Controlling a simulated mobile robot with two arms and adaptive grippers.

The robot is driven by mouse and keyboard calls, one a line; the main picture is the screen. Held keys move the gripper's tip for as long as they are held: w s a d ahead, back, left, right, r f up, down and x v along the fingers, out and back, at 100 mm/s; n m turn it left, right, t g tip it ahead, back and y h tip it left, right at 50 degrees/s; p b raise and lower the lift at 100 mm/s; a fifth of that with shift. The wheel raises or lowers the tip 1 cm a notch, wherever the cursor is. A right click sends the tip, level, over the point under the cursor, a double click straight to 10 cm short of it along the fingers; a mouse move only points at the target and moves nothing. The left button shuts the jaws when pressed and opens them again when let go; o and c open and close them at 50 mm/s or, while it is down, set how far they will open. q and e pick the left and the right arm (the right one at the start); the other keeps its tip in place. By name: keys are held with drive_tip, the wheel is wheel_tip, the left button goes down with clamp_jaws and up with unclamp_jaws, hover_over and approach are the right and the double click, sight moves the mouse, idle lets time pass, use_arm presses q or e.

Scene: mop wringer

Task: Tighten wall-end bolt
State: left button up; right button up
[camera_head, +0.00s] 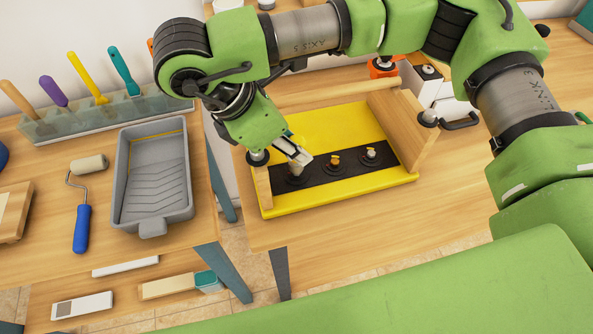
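A yellow mop wringer part (342,119) sits in a wooden fixture on the right table. A black strip (318,174) along its front carries three bolts in a row: a left one (296,177), a middle one with an orange top (335,160) and a right one with a pale top (371,153). Which is the wall-end bolt is not clear. My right gripper (303,159) points down at the left bolt and partly covers it. Whether it touches the bolt, and how far its fingers are open, I cannot tell. My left gripper is out of view.
The fixture's wooden side board (407,130) stands right of the bolts. A grey paint tray (152,177), a blue-handled roller (82,228) and a rack of scrapers (105,110) are on the left table. Free tabletop (345,238) lies in front of the fixture.

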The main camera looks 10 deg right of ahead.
drive_tip(key=shift+r, duration=0.15)
drive_tip(key=shift+r+p, duration=0.8)
drive_tip(key=shift+r, duration=1.1)
drive_tip(key=shift+f, duration=0.15)
